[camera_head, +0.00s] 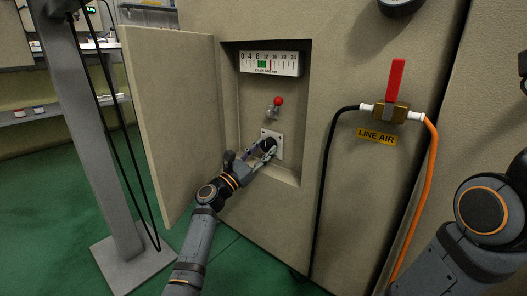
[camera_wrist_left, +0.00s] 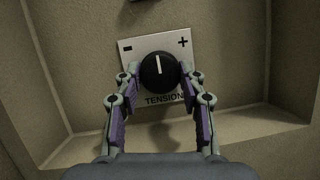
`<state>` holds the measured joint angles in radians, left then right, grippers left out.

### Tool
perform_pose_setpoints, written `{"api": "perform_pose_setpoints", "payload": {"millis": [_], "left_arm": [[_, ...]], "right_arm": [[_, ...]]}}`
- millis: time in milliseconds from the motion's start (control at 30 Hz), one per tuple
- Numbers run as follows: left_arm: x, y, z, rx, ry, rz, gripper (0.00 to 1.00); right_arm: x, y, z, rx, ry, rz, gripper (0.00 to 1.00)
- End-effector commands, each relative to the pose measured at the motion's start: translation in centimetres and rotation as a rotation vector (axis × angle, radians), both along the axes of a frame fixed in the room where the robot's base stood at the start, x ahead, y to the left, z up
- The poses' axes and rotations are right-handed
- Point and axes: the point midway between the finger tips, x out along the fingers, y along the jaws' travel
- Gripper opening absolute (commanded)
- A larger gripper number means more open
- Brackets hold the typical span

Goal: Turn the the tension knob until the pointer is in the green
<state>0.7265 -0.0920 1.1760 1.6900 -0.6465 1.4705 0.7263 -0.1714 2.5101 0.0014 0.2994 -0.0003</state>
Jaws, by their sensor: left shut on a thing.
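The black round tension knob (camera_wrist_left: 159,72) sits on a white plate (camera_wrist_left: 176,45) marked minus, plus and TENSION. Its white mark points almost straight up in the left wrist view. The knob also shows in the head view (camera_head: 269,144), partly covered by my gripper. My left gripper (camera_wrist_left: 158,78) is shut on the knob, one finger on each side. The white gauge (camera_head: 269,63) above has a numbered scale with a green zone (camera_head: 262,64). Its red pointer (camera_head: 270,62) stands just right of the green. My right arm is at the right edge; its gripper is out of view.
A small lever with a red ball (camera_head: 278,101) sits between gauge and knob in the recess. The open panel door (camera_head: 170,120) stands to the left. A red-handled air valve (camera_head: 393,85) with black and orange hoses is on the right. A grey post (camera_head: 85,120) stands at left.

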Motion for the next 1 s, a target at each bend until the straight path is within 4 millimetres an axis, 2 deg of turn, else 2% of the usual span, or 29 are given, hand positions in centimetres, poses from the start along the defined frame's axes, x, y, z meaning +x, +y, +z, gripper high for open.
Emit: {"api": "perform_pose_setpoints", "payload": {"millis": [67,100,267,533,633,1000], "left_arm": [[0.0,0.0,0.0,0.000,0.001,0.000,0.09],[0.0,0.0,0.0,0.000,0.001,0.000,0.42],[0.0,0.0,0.0,-0.002,0.001,0.000,0.63],[0.0,0.0,0.0,-0.002,0.002,0.000,0.63],[0.0,0.0,0.7,-0.002,-0.001,-0.001,0.63],[0.0,0.0,8.1,-0.001,-0.002,0.000,0.63]], "right_arm": [[0.0,0.0,0.0,0.000,0.000,0.000,0.00],[0.0,0.0,0.0,0.000,0.000,0.000,0.00],[0.0,0.0,0.0,0.000,0.000,0.000,0.00],[0.1,0.0,0.0,-0.001,0.003,-0.001,0.00],[0.1,0.0,0.0,-0.001,0.005,-0.001,0.00],[0.1,0.0,0.0,-0.001,0.002,0.000,0.00]]}}
